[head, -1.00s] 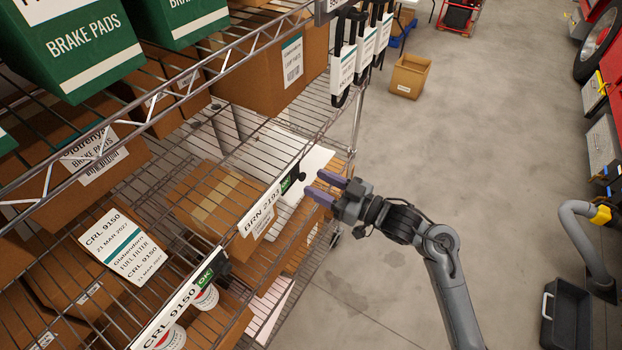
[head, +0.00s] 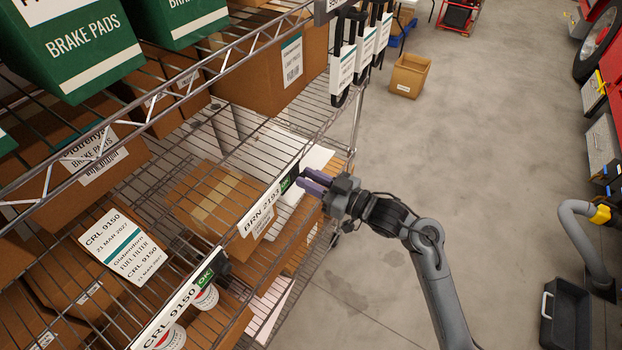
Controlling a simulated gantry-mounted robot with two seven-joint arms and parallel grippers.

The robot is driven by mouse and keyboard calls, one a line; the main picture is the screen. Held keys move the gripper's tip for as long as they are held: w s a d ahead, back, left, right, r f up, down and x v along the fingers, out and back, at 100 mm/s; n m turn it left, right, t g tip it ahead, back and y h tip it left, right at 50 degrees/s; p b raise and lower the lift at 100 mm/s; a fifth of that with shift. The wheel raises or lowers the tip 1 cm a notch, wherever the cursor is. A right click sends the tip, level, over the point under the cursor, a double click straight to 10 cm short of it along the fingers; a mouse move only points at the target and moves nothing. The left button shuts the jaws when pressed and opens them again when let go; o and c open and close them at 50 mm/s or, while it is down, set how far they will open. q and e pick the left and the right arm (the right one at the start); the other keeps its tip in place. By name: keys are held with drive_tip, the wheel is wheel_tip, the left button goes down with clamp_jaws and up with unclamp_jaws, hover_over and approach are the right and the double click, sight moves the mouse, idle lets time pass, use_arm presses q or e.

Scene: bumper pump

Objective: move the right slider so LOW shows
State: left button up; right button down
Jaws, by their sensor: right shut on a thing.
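The right slider sits at the right end of the BRN 2193 label strip (head: 260,210) on the shelf edge. Its green window (head: 288,181) reads OK. My right gripper (head: 300,179) reaches in from the right and is shut on the slider's black knob, which its fingers now largely hide. My left gripper is not in view.
A second label strip, CRL 9150 (head: 168,315), lies nearer with its own slider (head: 208,275), also showing green OK. The wire shelf holds cardboard boxes (head: 215,200) and green brake pad boxes (head: 75,50). The floor to the right is mostly clear.

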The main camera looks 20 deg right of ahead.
sight(284, 184)
drive_tip(key=s+a, duration=0.1)
drive_tip(key=s+a+p, duration=0.1)
drive_tip(key=shift+a+r+p, duration=0.1)
drive_tip(key=shift+a+p, duration=0.2)
drive_tip(key=shift+a, duration=0.1)
drive_tip(key=shift+s+a, duration=0.2)
drive_tip(key=shift+a, duration=0.05)
drive_tip(key=c, duration=1.4)
unclamp_jaws()
drive_tip(key=o, duration=0.4)
drive_tip(key=shift+o, duration=0.2)
